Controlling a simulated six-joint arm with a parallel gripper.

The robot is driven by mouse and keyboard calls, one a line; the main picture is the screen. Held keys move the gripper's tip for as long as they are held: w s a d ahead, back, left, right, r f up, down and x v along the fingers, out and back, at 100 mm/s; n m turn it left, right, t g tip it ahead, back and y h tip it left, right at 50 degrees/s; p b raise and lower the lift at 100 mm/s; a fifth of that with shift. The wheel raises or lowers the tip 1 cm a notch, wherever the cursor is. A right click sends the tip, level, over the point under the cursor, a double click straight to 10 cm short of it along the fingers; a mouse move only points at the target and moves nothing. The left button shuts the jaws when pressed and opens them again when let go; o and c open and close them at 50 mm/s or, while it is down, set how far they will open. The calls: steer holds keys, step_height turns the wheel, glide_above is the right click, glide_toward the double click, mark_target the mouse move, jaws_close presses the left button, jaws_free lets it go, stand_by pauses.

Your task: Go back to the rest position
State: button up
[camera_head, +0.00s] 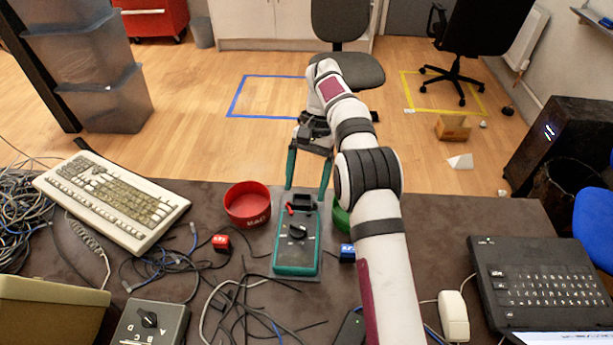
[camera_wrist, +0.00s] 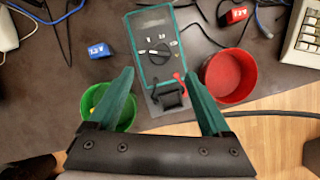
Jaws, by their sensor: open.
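My gripper (camera_head: 306,190) is open and empty, its two green fingers pointing down above the table's far edge. In the wrist view my gripper (camera_wrist: 156,72) has its fingers spread, with a teal multimeter (camera_wrist: 149,33) beyond and between them. The multimeter (camera_head: 297,262) lies on a grey plate, with a black part and a red piece at its far end. I cannot tell the exact gap between fingertips and meter. My arm reaches from the front edge to the far edge.
A red bowl (camera_head: 247,213) and a partly hidden green bowl (camera_head: 340,217) flank the multimeter. A red block (camera_head: 221,243) and a blue block (camera_head: 347,253) lie nearby. Loose cables, a keyboard (camera_head: 112,200), a mouse (camera_head: 453,316) and a laptop (camera_head: 540,275) crowd the table. Open floor lies beyond.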

steer(key=v, duration=0.2)
steer(key=shift+w+r, duration=0.15)
steer(key=shift+r, duration=0.25)
steer(key=s+d+r+t, duration=0.1)
steer(key=s+d+r, duration=0.3)
steer(key=s+r, duration=0.3)
steer(key=s+d+r+t, duration=0.1)
steer(key=s+d+r, duration=0.35)
steer(key=s, duration=0.35)
steer(key=s+d+f+t, duration=0.1)
steer(key=s+f, duration=0.2)
steer(key=s, duration=0.6)
steer(key=s+f+m+t, duration=0.1)
steer(key=s+f, duration=0.2)
steer(key=s, duration=0.7)
steer(key=shift+s+d+f+m, duration=0.2)
steer(key=shift+d+f+m, duration=0.1)
steer(key=shift+d+f, duration=0.05)
